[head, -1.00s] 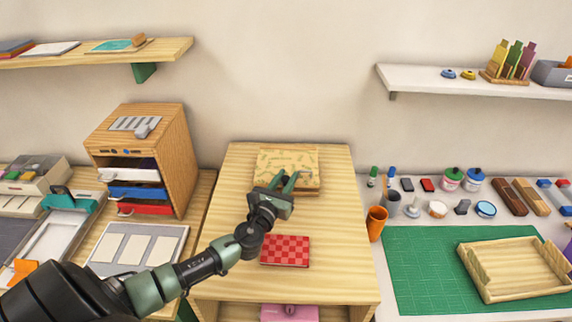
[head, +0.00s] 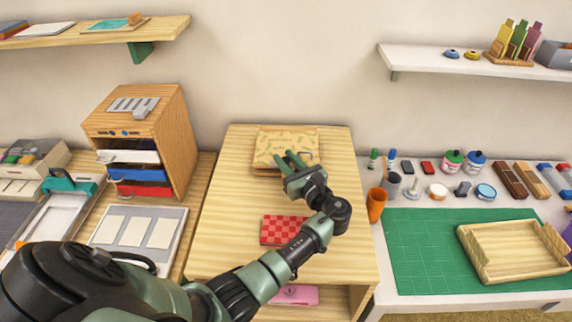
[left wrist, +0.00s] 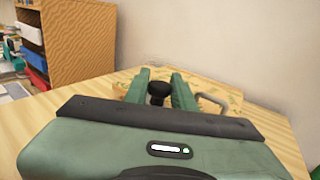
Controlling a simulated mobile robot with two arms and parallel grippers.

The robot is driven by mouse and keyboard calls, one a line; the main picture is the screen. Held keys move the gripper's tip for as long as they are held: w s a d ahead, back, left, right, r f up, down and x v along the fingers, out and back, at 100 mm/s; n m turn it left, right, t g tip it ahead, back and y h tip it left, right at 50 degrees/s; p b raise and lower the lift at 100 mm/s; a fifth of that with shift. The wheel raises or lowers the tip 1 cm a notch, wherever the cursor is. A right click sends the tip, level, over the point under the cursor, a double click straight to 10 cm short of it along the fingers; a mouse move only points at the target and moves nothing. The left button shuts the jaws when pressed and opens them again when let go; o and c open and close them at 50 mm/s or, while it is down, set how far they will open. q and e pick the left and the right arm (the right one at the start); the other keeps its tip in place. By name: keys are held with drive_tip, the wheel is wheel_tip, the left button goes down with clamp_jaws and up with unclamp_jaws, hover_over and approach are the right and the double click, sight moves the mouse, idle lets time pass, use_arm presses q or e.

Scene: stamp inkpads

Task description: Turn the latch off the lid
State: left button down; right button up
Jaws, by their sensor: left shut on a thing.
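A wooden box whose lid (head: 276,146) has a yellowish leaf pattern sits at the back of the light wooden table. My left gripper (head: 288,160) reaches its front edge from the front right. In the left wrist view the two green fingers (left wrist: 160,90) are on either side of a dark round knob (left wrist: 160,88), which I take to be the latch, and are shut on it. A metal loop handle (left wrist: 212,103) shows just right of the fingers. The latch is hidden by the gripper in the head view. My right gripper is not in view.
A red checkered pad (head: 283,230) lies on the table in front of the box, under my left arm. An orange cup (head: 376,205) stands just right of the table. A wooden drawer cabinet (head: 165,140) stands to the left.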

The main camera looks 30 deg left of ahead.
use_arm(q)
drive_tip(key=shift+n+g+y+b, duration=0.7)
drive_tip(key=shift+n+g+b, duration=0.5)
drive_tip(key=shift+g, duration=0.7)
drive_tip(key=shift+r, duration=0.1)
drive_tip(key=c, duration=1.2)
unclamp_jaws()
